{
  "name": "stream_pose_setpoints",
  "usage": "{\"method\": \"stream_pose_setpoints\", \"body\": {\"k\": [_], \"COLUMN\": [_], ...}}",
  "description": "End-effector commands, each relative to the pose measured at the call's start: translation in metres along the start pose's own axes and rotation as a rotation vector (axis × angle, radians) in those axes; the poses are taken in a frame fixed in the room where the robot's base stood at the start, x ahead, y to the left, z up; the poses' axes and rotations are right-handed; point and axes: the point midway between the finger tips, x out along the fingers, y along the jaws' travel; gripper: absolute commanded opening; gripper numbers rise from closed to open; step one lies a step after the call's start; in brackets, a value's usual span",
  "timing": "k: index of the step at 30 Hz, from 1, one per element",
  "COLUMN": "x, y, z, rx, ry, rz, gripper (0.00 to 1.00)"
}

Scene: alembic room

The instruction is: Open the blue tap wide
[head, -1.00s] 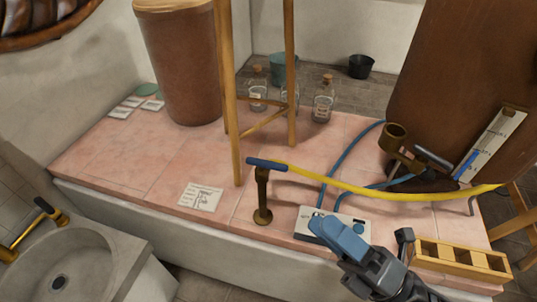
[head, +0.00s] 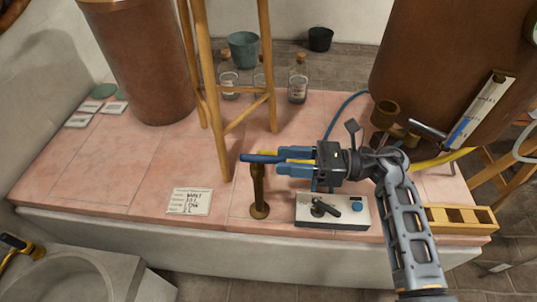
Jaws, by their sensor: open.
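The tap has a blue lever handle (head: 258,158) on top of an upright brass pipe (head: 259,190), near the front edge of the pink tiled counter. The handle lies roughly level across the pipe, its free end pointing left. My gripper (head: 283,161) is open, reaching in from the right with its blue fingers pointing left. One finger shows above the handle's right part and one below. I cannot tell whether they touch it. The handle's right end is partly hidden by the fingers.
A control box (head: 333,211) with a black lever and blue button sits below my gripper. A wooden rack (head: 458,217) is at the right. A wooden stand (head: 212,110) rises behind the tap. A label card (head: 190,201) lies left of it.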

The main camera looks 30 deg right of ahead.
Motion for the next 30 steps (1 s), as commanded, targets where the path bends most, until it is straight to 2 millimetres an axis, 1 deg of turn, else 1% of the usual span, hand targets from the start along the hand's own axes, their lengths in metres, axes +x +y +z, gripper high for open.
{"method": "stream_pose_setpoints", "body": {"k": [1,3,6,9,13,20,30], "x": [0.009,0.019,0.032,0.040,0.045,0.045,0.045], "y": [0.001,0.001,0.001,0.000,0.001,0.000,0.001], "z": [0.002,0.002,0.002,0.001,0.001,0.000,0.000], "rx": [0.001,0.000,-0.001,0.000,0.000,0.000,0.001], "ry": [0.000,0.000,-0.001,-0.001,-0.001,-0.001,-0.002], "rz": [0.003,0.003,0.002,0.001,0.001,0.000,0.000], "gripper": [0.45,0.45,0.45,0.45,0.45,0.45,0.13]}}
